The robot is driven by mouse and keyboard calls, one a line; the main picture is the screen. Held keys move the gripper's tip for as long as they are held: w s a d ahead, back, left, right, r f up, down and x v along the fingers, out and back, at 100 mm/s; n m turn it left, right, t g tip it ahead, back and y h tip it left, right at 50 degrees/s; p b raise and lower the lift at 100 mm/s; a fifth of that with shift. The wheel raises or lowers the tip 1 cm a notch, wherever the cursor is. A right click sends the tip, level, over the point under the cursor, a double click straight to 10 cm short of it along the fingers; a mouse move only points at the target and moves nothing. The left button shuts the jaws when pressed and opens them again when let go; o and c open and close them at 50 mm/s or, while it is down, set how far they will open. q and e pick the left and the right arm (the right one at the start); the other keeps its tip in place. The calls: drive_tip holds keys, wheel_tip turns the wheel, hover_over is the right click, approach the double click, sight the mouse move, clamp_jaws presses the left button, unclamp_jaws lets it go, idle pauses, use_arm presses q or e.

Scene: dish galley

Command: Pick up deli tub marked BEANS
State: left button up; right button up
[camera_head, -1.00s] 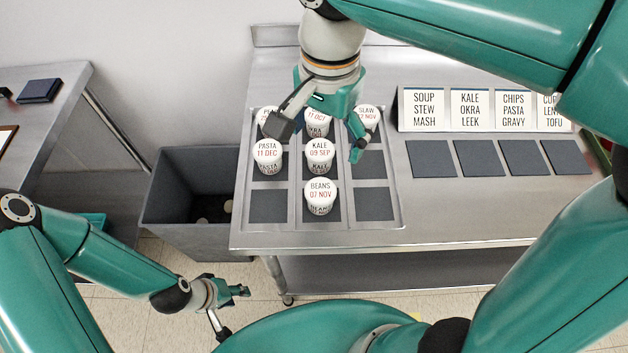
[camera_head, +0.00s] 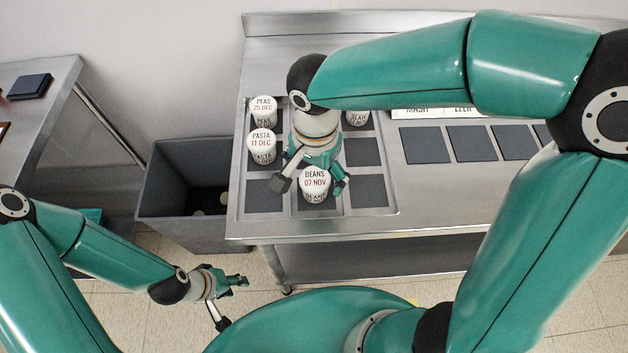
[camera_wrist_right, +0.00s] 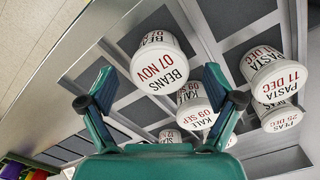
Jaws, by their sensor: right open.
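The white BEANS tub (camera_head: 315,184), its lid marked 07 NOV, stands upright in the front middle cell of the tray (camera_head: 375,199). In the right wrist view the BEANS tub (camera_wrist_right: 158,66) shows ahead of the fingers, between their tips in the picture. My right gripper (camera_head: 312,182) is open, its fingers on either side of the BEANS tub in the head view. I cannot tell whether they touch it. My left gripper (camera_head: 240,281) is empty, low over the floor and away from the tray; how far its fingers are apart is unclear.
A PASTA tub (camera_head: 262,146) and a PEAS tub (camera_head: 263,110) stand in the left column. A SLAW tub (camera_head: 356,117) stands at the back right. A KALE tub (camera_wrist_right: 195,112) shows behind BEANS in the right wrist view. A grey bin (camera_head: 185,190) stands left of the counter.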

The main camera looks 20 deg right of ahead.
drive_tip(key=shift+f, duration=0.85)
drive_tip(key=shift+r, duration=0.1)
drive_tip(key=c, duration=1.3)
